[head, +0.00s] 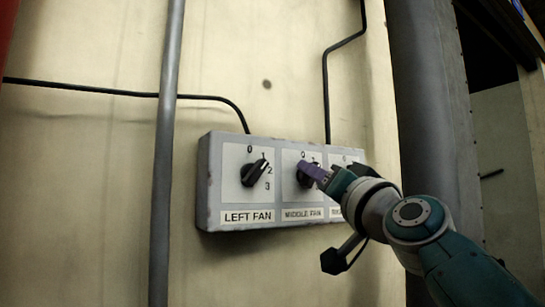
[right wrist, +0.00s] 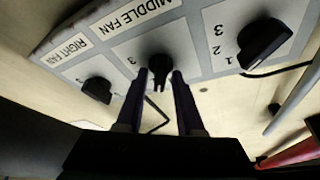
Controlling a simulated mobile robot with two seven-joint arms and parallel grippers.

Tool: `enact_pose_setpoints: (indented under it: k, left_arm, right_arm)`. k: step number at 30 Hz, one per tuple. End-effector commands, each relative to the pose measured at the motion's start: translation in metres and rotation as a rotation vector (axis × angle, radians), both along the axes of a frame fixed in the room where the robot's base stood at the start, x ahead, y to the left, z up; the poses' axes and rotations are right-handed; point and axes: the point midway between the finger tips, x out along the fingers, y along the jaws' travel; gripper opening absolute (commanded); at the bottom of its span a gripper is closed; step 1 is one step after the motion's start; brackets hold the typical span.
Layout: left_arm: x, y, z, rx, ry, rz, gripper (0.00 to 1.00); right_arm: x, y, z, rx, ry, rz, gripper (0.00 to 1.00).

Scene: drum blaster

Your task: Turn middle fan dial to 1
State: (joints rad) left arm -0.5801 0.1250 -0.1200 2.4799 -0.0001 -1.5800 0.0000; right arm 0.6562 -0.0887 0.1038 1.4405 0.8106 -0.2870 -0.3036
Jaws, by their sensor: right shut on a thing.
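The middle fan dial (head: 303,177) is a black knob on the grey control box (head: 209,190), above the label MIDDLE FAN. My right gripper (head: 312,172) is at this dial, its purple fingers shut on the knob. In the right wrist view, which is upside down, the fingers (right wrist: 160,78) stand on either side of the middle dial (right wrist: 158,66). The knob's narrow pointer shows between them, towards the 0 side of the scale. The fingers hide most of the numbers there; a 3 shows beside the dial. My left gripper is in neither view.
The left fan dial (head: 254,173) points up and right, near 1 and 2. The right fan dial (right wrist: 97,90) is close beside my right gripper. A grey vertical pipe (head: 168,120) stands left of the box. Black cables (head: 326,80) run into its top.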

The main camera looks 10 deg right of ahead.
Motion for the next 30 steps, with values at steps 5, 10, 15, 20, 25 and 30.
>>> enact_pose_setpoints:
  k: [5, 10, 15, 20, 25, 30]
  left_arm:
    - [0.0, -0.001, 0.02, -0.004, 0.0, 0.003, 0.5]
    - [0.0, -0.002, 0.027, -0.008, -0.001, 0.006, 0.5]
    - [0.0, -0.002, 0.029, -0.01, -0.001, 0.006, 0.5]
    - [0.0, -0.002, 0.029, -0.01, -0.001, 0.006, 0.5]
    - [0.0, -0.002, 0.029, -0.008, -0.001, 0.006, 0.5]
    - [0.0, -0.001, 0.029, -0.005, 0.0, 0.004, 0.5]
  right_arm:
    - [0.0, 0.0, 0.005, 0.091, 0.031, 0.0, 0.0]
    - [0.0, 0.001, 0.002, 0.143, 0.05, 0.001, 0.0]
    - [0.0, 0.0, 0.001, 0.164, 0.057, 0.0, 0.0]
    - [0.0, 0.0, 0.0, 0.168, 0.059, 0.0, 0.0]
    - [0.0, 0.0, 0.0, 0.167, 0.058, 0.0, 0.0]
    - [0.0, 0.0, 0.0, 0.167, 0.059, 0.0, 0.47]
